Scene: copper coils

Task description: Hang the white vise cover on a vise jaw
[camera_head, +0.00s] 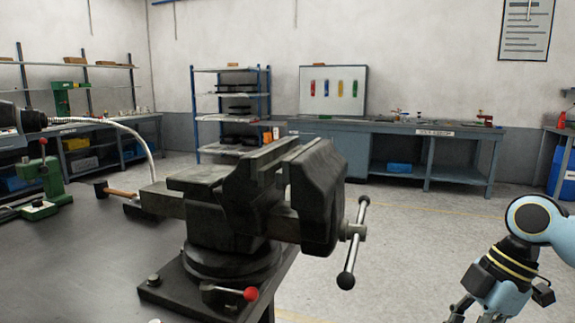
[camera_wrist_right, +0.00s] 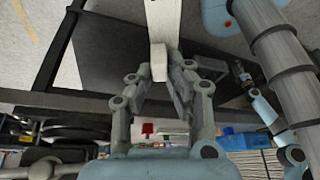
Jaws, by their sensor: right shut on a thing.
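The vise (camera_head: 325,190) stands on the near workbench in the head view. It is large and dark, with its two jaws (camera_head: 285,155) facing each other across a narrow gap; both jaw tops look bare. In the right wrist view my right gripper (camera_wrist_right: 160,76) is shut on a white bar-like piece, the white vise cover (camera_wrist_right: 163,25). The cover runs out of the top edge, so its full shape is hidden. In the head view my right arm is at the lower right, apart from the vise, with its fingertips cut off by the bottom edge. My left gripper is not in view.
The vise's silver handle bar (camera_head: 355,240) sticks out to the right, and a red-knobbed lever (camera_head: 250,294) is at its base. Floor right of the vise is open.

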